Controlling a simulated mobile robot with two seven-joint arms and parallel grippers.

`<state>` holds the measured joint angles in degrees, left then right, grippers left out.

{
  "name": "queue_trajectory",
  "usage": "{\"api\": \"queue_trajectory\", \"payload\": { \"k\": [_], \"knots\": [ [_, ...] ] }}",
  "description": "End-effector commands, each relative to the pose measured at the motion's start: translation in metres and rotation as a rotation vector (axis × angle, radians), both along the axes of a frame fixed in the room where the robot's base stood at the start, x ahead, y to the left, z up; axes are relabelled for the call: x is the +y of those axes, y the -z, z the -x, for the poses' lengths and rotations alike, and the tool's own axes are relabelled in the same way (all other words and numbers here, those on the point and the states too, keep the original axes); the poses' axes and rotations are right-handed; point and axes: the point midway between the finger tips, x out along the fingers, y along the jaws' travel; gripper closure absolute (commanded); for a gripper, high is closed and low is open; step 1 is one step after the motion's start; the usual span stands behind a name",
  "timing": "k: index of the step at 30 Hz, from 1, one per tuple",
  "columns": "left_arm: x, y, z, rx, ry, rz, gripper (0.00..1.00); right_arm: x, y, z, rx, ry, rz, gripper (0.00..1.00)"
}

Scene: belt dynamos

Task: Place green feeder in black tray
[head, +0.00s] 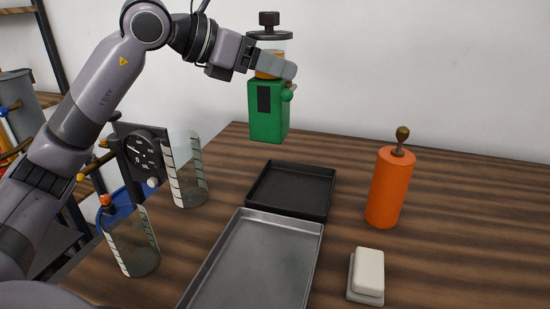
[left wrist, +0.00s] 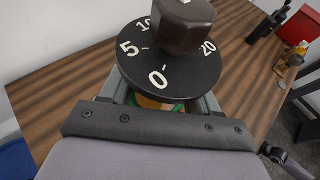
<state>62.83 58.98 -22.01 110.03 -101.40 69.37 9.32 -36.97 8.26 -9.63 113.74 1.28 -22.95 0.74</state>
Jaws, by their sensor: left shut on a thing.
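The green feeder (head: 268,115) has a green box body with a dark panel, an orange band and a black dial with a dark knob on top. My left gripper (head: 277,68) is shut on its upper part and holds it upright in the air. The black tray (head: 291,208) lies empty on the table, below the feeder in the head view. In the left wrist view, the numbered dial (left wrist: 168,68) and its knob fill the centre and hide most of the body. My right gripper is not in view.
A grey metal tray (head: 255,270) lies in front of the black tray. Two striped clear cylinders (head: 186,172) and a gauge (head: 141,155) stand left. An orange cylinder (head: 388,190) and a white block (head: 368,270) are right.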

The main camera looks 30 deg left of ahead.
Motion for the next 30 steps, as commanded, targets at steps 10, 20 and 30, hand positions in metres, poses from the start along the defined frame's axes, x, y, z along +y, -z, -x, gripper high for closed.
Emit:
{"api": "queue_trajectory", "payload": {
  "k": [10, 20, 30],
  "knots": [
    [0.001, 0.072, 0.001, -0.005, -0.001, 0.0, 1.0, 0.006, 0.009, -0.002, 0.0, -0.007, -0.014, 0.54],
    [0.001, 0.112, 0.0, -0.008, -0.001, 0.002, 1.0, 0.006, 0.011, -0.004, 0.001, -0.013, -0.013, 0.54],
    [0.001, 0.146, 0.0, -0.006, -0.001, 0.002, 1.0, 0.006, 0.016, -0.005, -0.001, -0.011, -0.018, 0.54]
  ]
}}
